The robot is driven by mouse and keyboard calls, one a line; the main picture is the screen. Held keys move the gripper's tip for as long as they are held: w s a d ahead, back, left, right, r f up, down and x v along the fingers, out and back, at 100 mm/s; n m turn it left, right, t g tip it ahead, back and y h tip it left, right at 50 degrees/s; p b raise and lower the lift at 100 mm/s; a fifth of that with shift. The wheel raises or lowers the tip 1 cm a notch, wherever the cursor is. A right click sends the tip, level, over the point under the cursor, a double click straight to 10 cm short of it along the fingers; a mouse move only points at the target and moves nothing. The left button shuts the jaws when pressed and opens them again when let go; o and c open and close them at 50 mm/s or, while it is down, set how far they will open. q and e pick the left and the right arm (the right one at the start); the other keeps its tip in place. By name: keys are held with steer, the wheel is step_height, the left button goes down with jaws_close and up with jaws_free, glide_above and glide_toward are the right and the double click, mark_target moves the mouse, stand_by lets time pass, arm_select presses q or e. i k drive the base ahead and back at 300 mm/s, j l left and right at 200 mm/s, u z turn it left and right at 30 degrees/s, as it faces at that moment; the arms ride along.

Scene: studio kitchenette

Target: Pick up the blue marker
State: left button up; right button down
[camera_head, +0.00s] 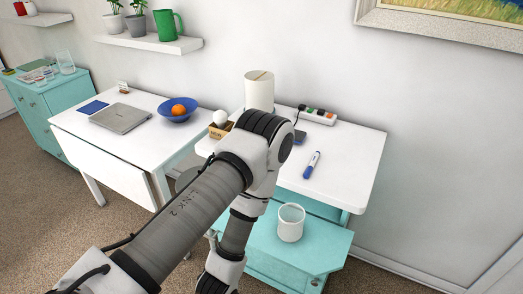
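The blue marker (312,164) lies on the white top (345,165) of the teal cabinet, right of the middle of the head view. It is white with blue ends and lies by itself, clear of other things. An arm of mine comes in from the lower left, bends over the left part of this top and runs back down to the bottom edge. Its gripper is not visible. My other gripper is not in view either.
A white mug (291,223) stands on a lower teal surface (320,255). A white table (75,120) with a laptop (120,118) and blue bowl (177,116) is left.

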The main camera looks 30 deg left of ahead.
mark_target(308, 171)
steer(key=u, duration=0.65)
